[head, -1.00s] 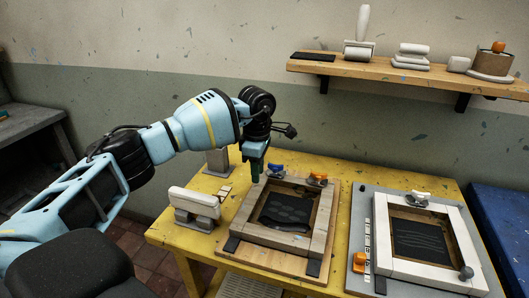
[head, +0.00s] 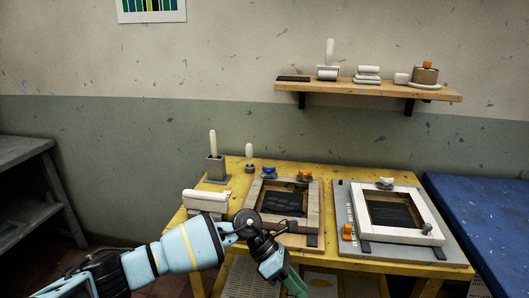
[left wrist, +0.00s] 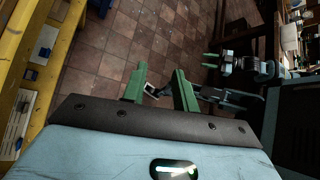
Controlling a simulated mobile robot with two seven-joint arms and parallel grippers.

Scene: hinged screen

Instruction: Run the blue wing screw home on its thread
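The blue wing screw (head: 269,171) sits on a dark clamp at the back left of the wooden screen frame (head: 311,215) in the head view. It is too small to tell how far down its thread it is. My left gripper (head: 291,284) is in front of the table at the bottom of the head view, well away from the screw.
An orange wing screw (head: 304,176) sits beside the blue one. A white-framed screen (head: 427,247) with its own screws stands on the right. A holder (head: 215,168) and a white block (head: 205,200) are on the yellow table's left. A shelf (head: 365,90) hangs above.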

